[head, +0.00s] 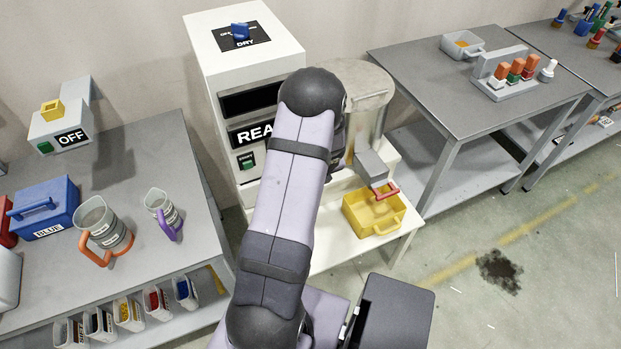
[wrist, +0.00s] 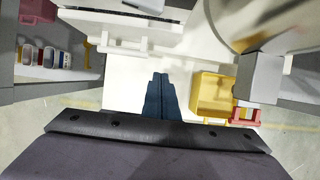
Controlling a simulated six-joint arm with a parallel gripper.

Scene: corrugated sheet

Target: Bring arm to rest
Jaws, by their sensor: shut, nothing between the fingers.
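My arm rises from the bottom of the head view and reaches toward the white machine (head: 245,80). Its end is hidden behind its own dark joint in that view. My gripper (wrist: 160,78) shows in the wrist view, with its two dark blue fingers together and nothing between them. It hangs over the pale machine stand (wrist: 135,70), left of the yellow bin (wrist: 208,97) and apart from it. In the head view the yellow bin (head: 362,222) sits on the stand, below a grey spout (head: 372,165) with a red handle (head: 383,192).
A grey bench (head: 140,150) on the left holds two measuring jugs, a blue box (head: 44,207) and a small OFF device (head: 62,125). Small bins line its lower shelf. Another bench (head: 430,75) at the right holds a bottle rack (head: 508,72). The floor at the right is open, with a dark stain.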

